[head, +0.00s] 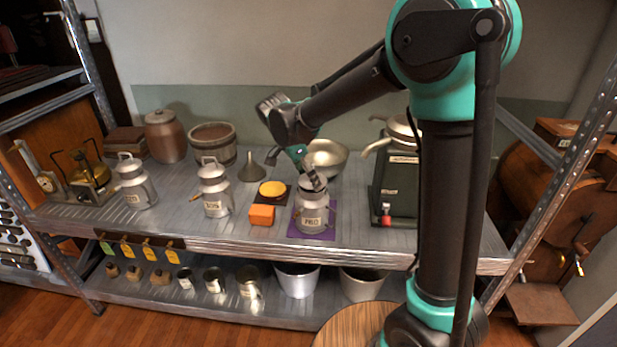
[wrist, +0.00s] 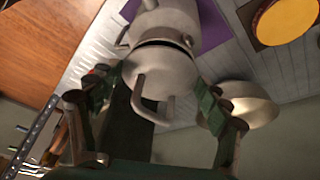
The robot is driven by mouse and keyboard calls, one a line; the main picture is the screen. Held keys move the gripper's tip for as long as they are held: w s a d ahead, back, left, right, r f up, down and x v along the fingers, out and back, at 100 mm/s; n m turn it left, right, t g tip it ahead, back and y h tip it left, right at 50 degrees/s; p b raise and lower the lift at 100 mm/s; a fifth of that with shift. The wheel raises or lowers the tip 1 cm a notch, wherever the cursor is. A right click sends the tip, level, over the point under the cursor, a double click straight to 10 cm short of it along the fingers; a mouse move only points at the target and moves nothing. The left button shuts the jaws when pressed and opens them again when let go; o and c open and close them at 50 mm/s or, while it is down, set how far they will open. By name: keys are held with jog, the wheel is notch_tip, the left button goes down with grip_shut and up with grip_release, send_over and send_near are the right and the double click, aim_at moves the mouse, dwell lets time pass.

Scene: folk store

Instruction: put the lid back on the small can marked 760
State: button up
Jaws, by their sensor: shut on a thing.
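The small can (head: 312,215) with a pale label, which I take as the one marked 760, stands upright on a purple mat (head: 331,232) on the upper shelf. My gripper (head: 314,183) is at its top in the head view. In the wrist view my gripper (wrist: 158,88) is shut on the grey lid (wrist: 163,72), with a green-padded finger on either side of it. The lid's loop handle points towards my wrist. The lid is at the mouth of the can (wrist: 172,20), with a dark line between them. I cannot tell whether it is fully seated.
Two similar cans (head: 214,192) (head: 136,187) stand to the left. An orange block (head: 262,215) and a yellow round piece on a dark square (head: 272,189) lie just left of the mat. A metal bowl (head: 327,157) is behind, and a dark green machine (head: 397,190) stands right.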

aim_at(313, 166)
dwell(0.3)
jog(key=o, duration=1.3)
jog(key=shift+r, duration=3.5)
grip_shut()
